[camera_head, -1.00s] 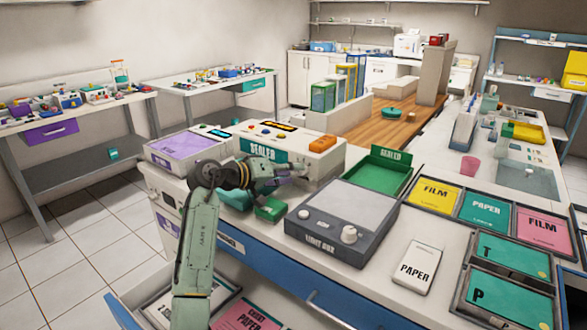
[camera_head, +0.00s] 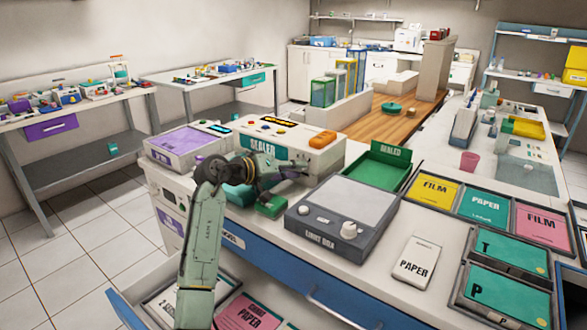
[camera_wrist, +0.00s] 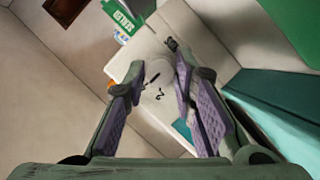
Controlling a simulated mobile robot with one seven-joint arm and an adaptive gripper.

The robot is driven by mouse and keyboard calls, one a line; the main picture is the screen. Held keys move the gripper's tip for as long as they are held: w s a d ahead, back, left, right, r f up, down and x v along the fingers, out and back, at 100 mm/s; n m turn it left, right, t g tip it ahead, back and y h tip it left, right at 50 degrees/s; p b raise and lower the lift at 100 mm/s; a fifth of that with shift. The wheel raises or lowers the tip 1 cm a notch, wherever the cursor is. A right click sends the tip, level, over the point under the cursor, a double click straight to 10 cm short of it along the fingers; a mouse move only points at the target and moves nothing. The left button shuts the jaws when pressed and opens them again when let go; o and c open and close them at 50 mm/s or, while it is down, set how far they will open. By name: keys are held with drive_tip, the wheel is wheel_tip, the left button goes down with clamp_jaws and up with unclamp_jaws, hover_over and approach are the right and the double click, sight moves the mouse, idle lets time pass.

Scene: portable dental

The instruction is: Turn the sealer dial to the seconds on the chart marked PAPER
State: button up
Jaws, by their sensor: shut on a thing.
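The sealer (camera_head: 325,158) is a white box labelled SEALER, with buttons and an orange block on top. In the wrist view, a pale round dial (camera_wrist: 161,72) sits on its white face, with dark marks and what looks like a 2 beside it. My gripper (camera_wrist: 158,80) is shut on the dial, one purple-padded finger on each side. In the head view my gripper (camera_head: 303,172) is at the sealer's front, and the dial is hidden. A pink sheet (camera_head: 250,317) reading PAPER lies in the open drawer, partly cut off; its smaller writing is unreadable.
A light box (camera_head: 340,215) with knobs and a green tray (camera_head: 375,172) stand right of the sealer. A small green block (camera_head: 271,206) lies below my gripper. A white PAPER card (camera_head: 416,262) and framed coloured cards (camera_head: 485,207) lie farther right.

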clamp_jaws()
drive_tip(key=shift+d+m+y+b, duration=0.15)
drive_tip(key=shift+m+y+b, duration=0.55)
drive_tip(key=shift+m+b, duration=0.5)
drive_tip(key=shift+s+r+m+t+y+b, duration=0.15)
drive_tip(key=shift+m+t+y+b, duration=0.65)
drive_tip(key=shift+m+y+b, duration=0.85)
drive_tip(key=shift+m+h, duration=0.35)
drive_tip(key=shift+h, duration=0.1)
drive_tip(key=o, duration=0.9)
unclamp_jaws()
drive_tip(key=shift+c, duration=0.2)
